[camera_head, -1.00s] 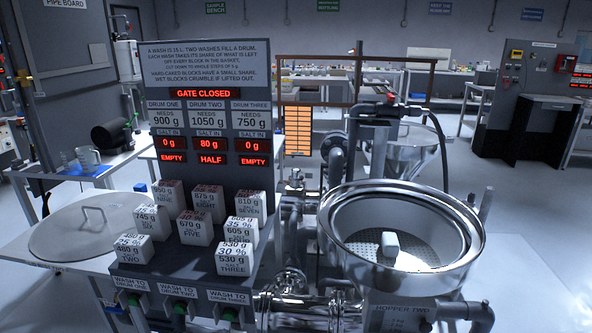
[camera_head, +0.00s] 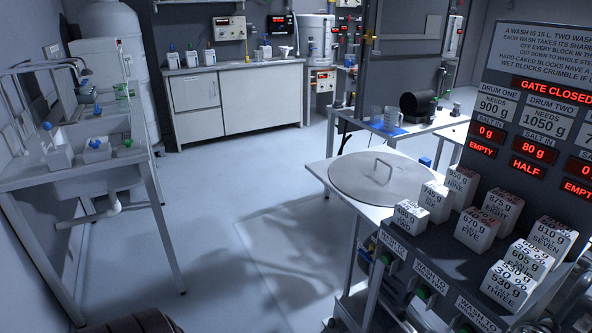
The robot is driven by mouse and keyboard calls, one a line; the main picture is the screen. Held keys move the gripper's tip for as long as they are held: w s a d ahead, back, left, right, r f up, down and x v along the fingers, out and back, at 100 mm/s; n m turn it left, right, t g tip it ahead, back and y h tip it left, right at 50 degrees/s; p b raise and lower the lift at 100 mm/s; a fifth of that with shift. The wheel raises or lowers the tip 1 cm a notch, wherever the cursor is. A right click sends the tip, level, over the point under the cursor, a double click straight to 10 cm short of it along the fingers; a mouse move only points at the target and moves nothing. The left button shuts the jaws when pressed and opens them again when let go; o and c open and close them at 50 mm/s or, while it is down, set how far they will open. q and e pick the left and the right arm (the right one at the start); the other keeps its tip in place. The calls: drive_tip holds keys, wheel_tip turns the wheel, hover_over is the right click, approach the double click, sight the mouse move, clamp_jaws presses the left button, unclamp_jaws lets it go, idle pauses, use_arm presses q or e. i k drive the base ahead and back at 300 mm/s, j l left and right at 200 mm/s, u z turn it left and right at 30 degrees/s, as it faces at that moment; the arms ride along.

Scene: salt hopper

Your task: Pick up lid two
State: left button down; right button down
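A round grey metal lid (camera_head: 358,184) with a bar handle (camera_head: 382,171) on top lies flat on a white table (camera_head: 320,172), right of the middle of the head view. No label shows on it, so I cannot tell its number. Its right edge is partly hidden behind white salt blocks. Neither of my grippers is in view.
Several labelled salt blocks (camera_head: 477,229) stand on a dark stepped stand beside the lid, under a display board (camera_head: 540,110). A measuring jug (camera_head: 392,119) is on a table behind. A sink bench (camera_head: 100,170) stands at the left. The floor (camera_head: 215,215) between is clear.

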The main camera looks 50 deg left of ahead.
sight(374, 178)
drive_tip(key=u, duration=1)
drive_tip(key=i+j+z, duration=0.15)
drive_tip(key=i+j, duration=0.15)
